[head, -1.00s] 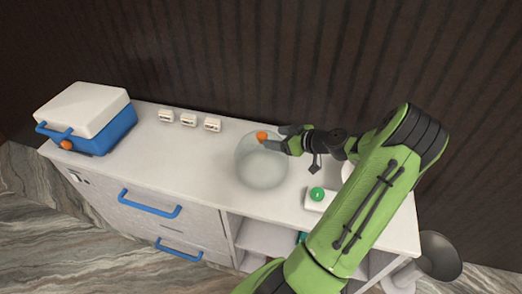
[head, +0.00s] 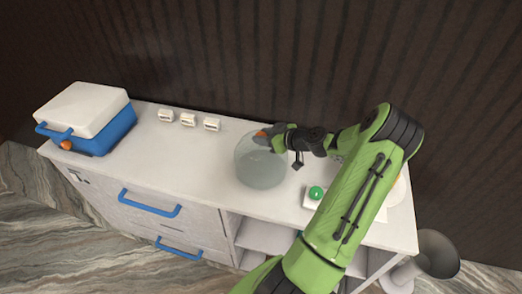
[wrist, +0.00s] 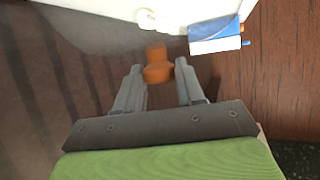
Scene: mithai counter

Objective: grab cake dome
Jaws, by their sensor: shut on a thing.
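The cake dome (head: 262,172) is a clear, pale dome standing on the white counter, right of its middle. Its orange knob (head: 260,139) is on top and partly hidden by my fingers in the head view. My gripper (head: 267,135) reaches in from the right and is shut on the knob. In the wrist view the orange knob (wrist: 157,68) sits between the two grey fingers of my gripper (wrist: 160,78). The dome's clear wall is hard to make out there. I cannot tell whether the dome is clear of the counter.
A blue box with a white lid (head: 82,108) stands at the counter's left end. Several small white blocks (head: 188,119) line the back edge. A green knob or ball (head: 316,193) sits on a white block right of the dome. The counter (head: 185,158) left of the dome is clear.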

